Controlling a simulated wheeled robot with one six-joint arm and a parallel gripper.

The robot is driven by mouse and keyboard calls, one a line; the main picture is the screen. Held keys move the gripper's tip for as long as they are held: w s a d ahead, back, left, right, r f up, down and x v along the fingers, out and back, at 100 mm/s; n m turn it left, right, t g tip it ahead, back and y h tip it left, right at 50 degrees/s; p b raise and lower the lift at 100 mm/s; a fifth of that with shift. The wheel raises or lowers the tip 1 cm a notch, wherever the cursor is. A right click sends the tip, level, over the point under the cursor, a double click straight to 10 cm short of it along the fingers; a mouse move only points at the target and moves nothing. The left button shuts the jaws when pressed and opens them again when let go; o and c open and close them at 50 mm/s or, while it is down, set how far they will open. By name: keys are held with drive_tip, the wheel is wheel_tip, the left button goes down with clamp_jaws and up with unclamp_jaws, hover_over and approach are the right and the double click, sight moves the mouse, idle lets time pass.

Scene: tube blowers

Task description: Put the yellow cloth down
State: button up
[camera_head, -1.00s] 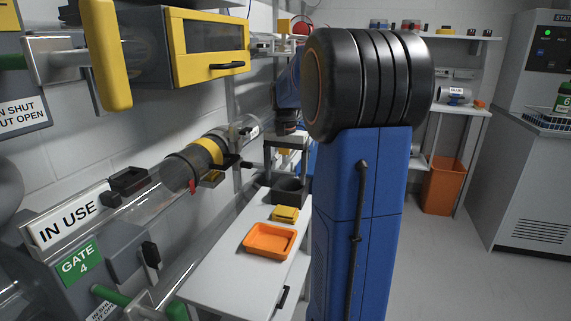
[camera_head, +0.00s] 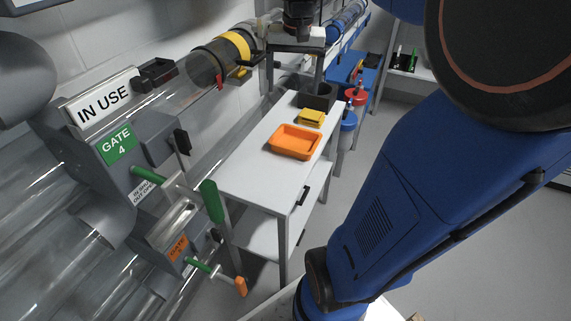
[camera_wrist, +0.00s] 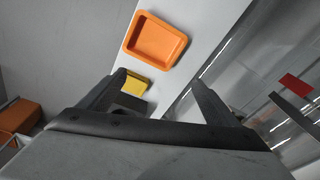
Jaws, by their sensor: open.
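The yellow cloth (camera_head: 311,117) is a small folded block lying on the white trolley top (camera_head: 251,164), beside the orange tray (camera_head: 295,142). My gripper (camera_head: 294,84) points down above the far end of the trolley, its two dark fingers apart and nothing held between them. In the wrist view my gripper (camera_wrist: 158,78) is also open. The cloth (camera_wrist: 137,84) shows there near the left finger, below the orange tray (camera_wrist: 156,40) in the picture. The gripper looks apart from the cloth.
A dark open bin (camera_head: 319,96) stands behind the cloth on the trolley. Clear tubes and the Gate 4 housing (camera_head: 120,150) line the left side, with a green handle (camera_head: 212,201) sticking out. Floor on the right is open past my blue arm.

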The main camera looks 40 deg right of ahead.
drive_tip(key=s+a+f+n+t, duration=0.1)
drive_tip(key=s+a+f+n, duration=0.3)
drive_tip(key=s+a, duration=0.3)
drive_tip(key=s+a+f+n+t, duration=0.2)
drive_tip(key=s+a+f, duration=0.3)
drive_tip(key=s, duration=0.5)
drive_tip(key=a+n, duration=0.1)
drive_tip(key=a, duration=0.1)
drive_tip(key=shift+a+f+n+y, duration=0.3)
drive_tip(key=shift+a+f+n, duration=0.1)
drive_tip(key=shift+d, duration=0.1)
